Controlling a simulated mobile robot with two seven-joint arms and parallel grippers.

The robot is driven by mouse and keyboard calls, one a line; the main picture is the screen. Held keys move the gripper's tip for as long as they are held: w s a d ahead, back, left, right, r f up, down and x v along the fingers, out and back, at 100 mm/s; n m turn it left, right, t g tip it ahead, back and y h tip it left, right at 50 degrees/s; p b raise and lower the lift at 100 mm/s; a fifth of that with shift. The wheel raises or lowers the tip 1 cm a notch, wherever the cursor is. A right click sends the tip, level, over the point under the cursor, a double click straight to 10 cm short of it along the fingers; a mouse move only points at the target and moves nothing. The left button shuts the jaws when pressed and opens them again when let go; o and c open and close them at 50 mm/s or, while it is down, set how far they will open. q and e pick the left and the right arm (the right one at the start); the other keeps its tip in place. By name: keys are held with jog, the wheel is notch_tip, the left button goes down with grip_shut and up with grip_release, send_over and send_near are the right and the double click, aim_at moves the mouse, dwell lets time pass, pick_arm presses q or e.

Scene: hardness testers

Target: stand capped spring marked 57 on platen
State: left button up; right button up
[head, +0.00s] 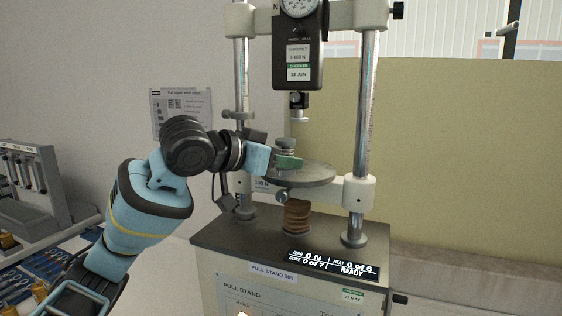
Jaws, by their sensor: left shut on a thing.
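My left gripper (287,162) reaches in from the left, over the round grey platen (318,175) of the pull stand. It is shut on the capped spring (287,143), whose grey cap shows above the fingers. The spring looks upright, over the left part of the platen. The fingers hide its lower part, so I cannot tell whether it touches the platen. No number can be read on it. My right gripper is not in view.
The force gauge (298,50) hangs above the platen, its probe (298,103) over the spring with a small gap. Chrome columns (366,110) stand on both sides. A display (333,264) reads 0 N and READY. A rack (28,185) stands at far left.

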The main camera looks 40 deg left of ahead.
pick_arm(q)
jog(key=shift+w+a, duration=0.3)
jog(key=shift+w, duration=1.05)
jog(key=shift+w+a, duration=0.35)
jog(key=shift+w, duration=0.95)
jog(key=shift+w+a, duration=0.3)
jog(key=shift+w, duration=1.05)
jog(key=shift+f, duration=0.45)
jog(key=shift+s+f, duration=0.1)
jog(key=o, duration=1.1)
jog(key=shift+o, duration=0.6)
jog(key=shift+o, duration=1.3)
jog(key=shift+s, duration=0.15)
